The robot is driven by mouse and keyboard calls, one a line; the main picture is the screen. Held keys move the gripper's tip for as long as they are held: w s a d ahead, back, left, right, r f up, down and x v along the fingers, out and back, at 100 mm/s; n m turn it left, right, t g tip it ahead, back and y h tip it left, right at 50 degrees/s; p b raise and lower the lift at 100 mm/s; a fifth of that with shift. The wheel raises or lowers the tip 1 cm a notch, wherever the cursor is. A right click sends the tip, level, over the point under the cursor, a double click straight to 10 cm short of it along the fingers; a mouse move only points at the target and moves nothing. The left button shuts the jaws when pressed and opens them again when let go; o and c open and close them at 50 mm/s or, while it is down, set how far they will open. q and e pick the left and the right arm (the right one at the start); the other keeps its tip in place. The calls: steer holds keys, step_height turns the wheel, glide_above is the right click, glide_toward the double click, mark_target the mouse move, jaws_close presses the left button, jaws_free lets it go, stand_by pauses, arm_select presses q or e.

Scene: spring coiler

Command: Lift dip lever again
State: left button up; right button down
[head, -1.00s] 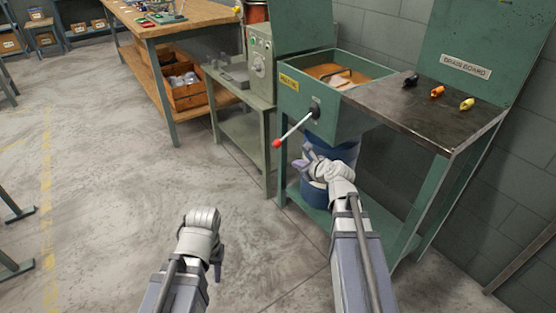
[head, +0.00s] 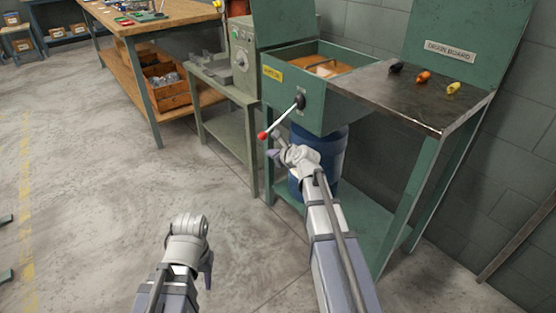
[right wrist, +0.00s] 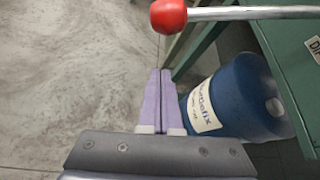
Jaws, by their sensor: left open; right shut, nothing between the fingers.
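The dip lever (head: 282,117) is a metal rod with a red ball knob (head: 262,135), on the front of the green dip tank (head: 297,99). It slants down and left from its black hub. In the right wrist view the red knob (right wrist: 168,15) is at the top, beyond my fingertips and apart from them. My right gripper (head: 277,146) is shut and empty, just below and right of the knob. It also shows in the right wrist view (right wrist: 160,72), its fingers together. My left gripper (head: 208,262) is low over the floor, away from the tank; its fingers are partly hidden.
A blue drum (head: 327,160) stands under the tank. The drain board (head: 408,98) to the right holds black, orange and yellow pieces. A small green bench (head: 228,123) and a wooden workbench (head: 160,22) stand left. The floor in front is open.

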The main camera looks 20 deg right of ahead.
steer(key=r+p, duration=0.2)
steer(key=a+r+p, duration=0.1)
steer(key=r+p, duration=0.1)
steer(key=shift+w+a, duration=0.1)
steer(key=shift+w, duration=0.1)
stand_by(0.3)
steer(key=shift+s+a+r+m+y+p, duration=0.1)
steer(key=shift+a+r+m+y+p, duration=0.15)
steer(key=shift+r+p, duration=0.45)
steer(key=shift+s+a+r+m+y+p, duration=0.1)
steer(key=shift+a+r+m+y+p, duration=0.1)
steer(key=shift+r+p, duration=0.45)
step_height(320, 180, up, 14)
steer(key=m+g+y+p, duration=0.1)
steer(key=m+y+p, duration=0.2)
steer(key=p, duration=1.1)
glide_above(264, 139)
steer(key=s, duration=0.1)
steer(key=shift+d+f+h, duration=0.1)
steer(key=shift+f+h, duration=0.1)
steer(key=shift+h, duration=0.05)
